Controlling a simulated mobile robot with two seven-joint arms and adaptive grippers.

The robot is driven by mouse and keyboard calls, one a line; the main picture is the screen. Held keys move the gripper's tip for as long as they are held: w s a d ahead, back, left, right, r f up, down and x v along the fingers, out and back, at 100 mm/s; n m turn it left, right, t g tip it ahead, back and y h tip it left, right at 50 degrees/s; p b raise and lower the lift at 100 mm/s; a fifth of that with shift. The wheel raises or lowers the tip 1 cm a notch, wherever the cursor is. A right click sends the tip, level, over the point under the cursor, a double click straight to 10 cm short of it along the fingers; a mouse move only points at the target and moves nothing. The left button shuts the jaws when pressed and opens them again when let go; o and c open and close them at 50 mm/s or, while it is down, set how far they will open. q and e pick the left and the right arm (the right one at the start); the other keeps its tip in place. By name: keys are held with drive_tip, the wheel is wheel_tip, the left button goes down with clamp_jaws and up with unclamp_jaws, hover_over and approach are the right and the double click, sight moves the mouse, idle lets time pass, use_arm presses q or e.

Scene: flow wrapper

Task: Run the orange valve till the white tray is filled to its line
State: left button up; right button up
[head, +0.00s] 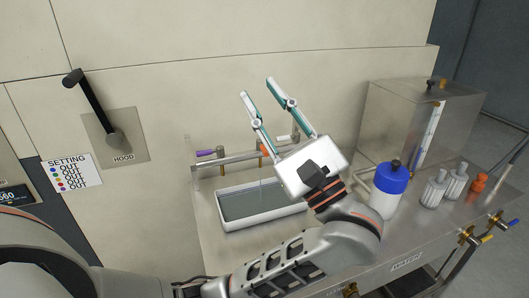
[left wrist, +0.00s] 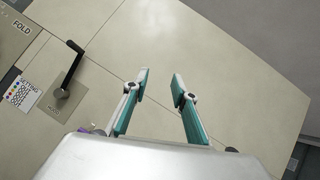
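The white tray (head: 262,219) sits on the metal bench under a pipe with taps, its inside grey. A faint thin vertical line shows above it, perhaps a stream; I cannot make out the fill line or the level. The orange valve (head: 263,150) is on the pipe above the tray, partly covered by my left gripper. My left gripper (head: 257,88) is raised in front of the pipe, fingers pointing up and apart, with nothing between them. It also shows open and empty in the left wrist view (left wrist: 160,77). My right gripper is not in view.
A purple-handled tap (head: 205,153) is left of the orange one. A blue and white bottle (head: 388,190), ribbed white containers (head: 434,188) and a metal tank (head: 392,115) stand to the right. A black hood lever (head: 95,108) juts from the wall at left.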

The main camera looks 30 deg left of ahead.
use_arm(q)
drive_tip(key=w+a+f+m+t+h, duration=0.2)
drive_tip(key=w+f+m+h, duration=0.25)
drive_tip(key=f, duration=0.45)
drive_tip(key=m+h+b, duration=0.1)
drive_tip(key=m+h, duration=0.2)
drive_tip(key=h, duration=0.2)
approach(261, 145)
drive_tip(key=shift+w+a+f+t, duration=0.3)
drive_tip(key=shift+w+a+f, duration=0.05)
drive_tip(key=shift+w+f, duration=0.1)
drive_tip(key=x, duration=0.7)
drive_tip(key=shift+w+a, duration=0.2)
clamp_jaws()
